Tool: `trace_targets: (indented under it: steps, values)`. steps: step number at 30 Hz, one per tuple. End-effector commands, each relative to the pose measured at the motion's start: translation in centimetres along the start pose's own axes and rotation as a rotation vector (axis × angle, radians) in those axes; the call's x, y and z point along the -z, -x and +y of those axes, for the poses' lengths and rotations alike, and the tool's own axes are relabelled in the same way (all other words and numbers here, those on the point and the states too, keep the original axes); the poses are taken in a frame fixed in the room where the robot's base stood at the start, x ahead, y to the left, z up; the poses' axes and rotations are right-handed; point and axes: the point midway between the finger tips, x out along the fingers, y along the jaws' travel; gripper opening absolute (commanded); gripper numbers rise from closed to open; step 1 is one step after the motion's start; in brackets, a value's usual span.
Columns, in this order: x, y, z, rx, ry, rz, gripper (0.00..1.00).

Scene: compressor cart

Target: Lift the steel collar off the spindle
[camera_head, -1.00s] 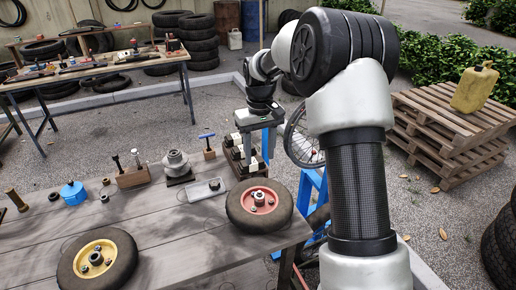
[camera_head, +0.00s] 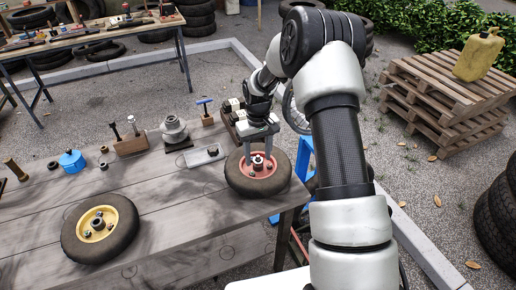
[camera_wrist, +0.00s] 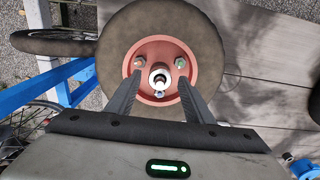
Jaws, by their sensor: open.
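The steel collar (camera_head: 258,163) sits around the short spindle at the centre of a red-hubbed wheel (camera_head: 243,185) that lies flat on the bench. In the wrist view the collar (camera_wrist: 159,75) appears as a pale ring around the spindle end, in the middle of the red hub (camera_wrist: 150,51). My gripper (camera_head: 258,156) is above the hub, pointing down. Its fingers are apart, one on each side of the collar, and the wrist view shows gaps between the fingers (camera_wrist: 159,82) and the collar. Nothing is held. How deep the fingertips reach is hard to tell.
A yellow-hubbed wheel (camera_head: 98,226) lies at the bench's front left. A clear tray (camera_head: 203,156), a grey stepped part (camera_head: 174,131), a wooden block with upright tools (camera_head: 131,143) and a blue pot (camera_head: 72,160) stand behind. The bench (camera_head: 180,215) is bare between the wheels.

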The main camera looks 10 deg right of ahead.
Motion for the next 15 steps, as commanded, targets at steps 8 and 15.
trace_targets:
  steps: [8,15]
  values:
    - [0.00,-0.21,0.01,-0.001,0.000,0.000,0.47]
    - [0.00,-0.18,0.01,0.000,0.001,0.000,0.12]
